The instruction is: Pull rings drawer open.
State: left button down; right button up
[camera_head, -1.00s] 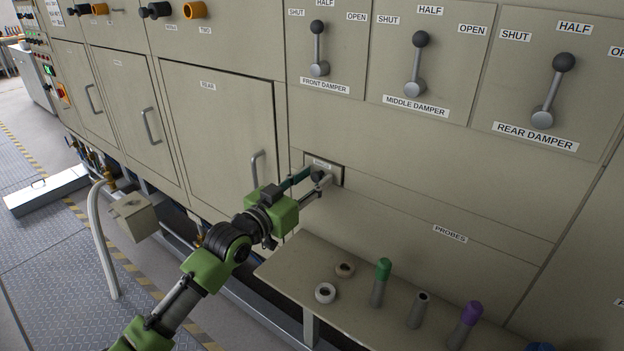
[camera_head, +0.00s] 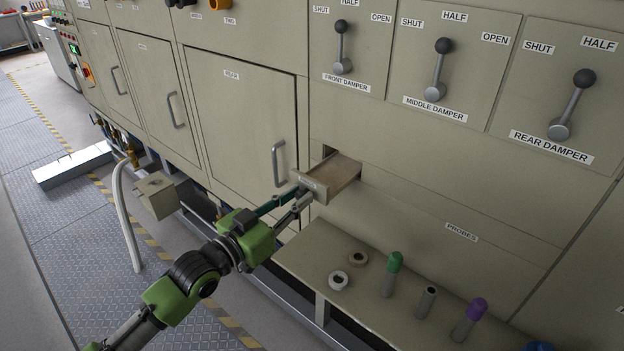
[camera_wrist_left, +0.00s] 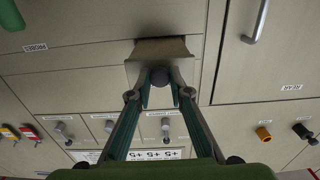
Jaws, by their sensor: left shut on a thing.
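The rings drawer (camera_head: 336,176) stands pulled out of the furnace front, below the front damper panel. Its inside shows bare brownish and looks empty in the part I can see. It also shows in the left wrist view (camera_wrist_left: 176,47), with a dark round knob (camera_wrist_left: 159,77) on its front. My left gripper (camera_head: 300,198) is at the drawer front, and in the left wrist view its fingers (camera_wrist_left: 160,90) are closed around the knob. The label on the drawer front is too small to read. My right gripper is in neither view.
A shelf (camera_head: 308,258) under the drawer carries two rings (camera_head: 338,280) and several capped or open probes (camera_head: 391,275). The rear door (camera_head: 240,130) with its handle is left of the drawer. Damper levers (camera_head: 438,72) are above. Floor at the left is mostly free.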

pick_arm(q)
jog(key=shift+s+a, duration=0.3)
jog(key=shift+s, duration=0.05)
jog(key=c, duration=1.9)
grip_release()
jog(key=v, duration=1.2)
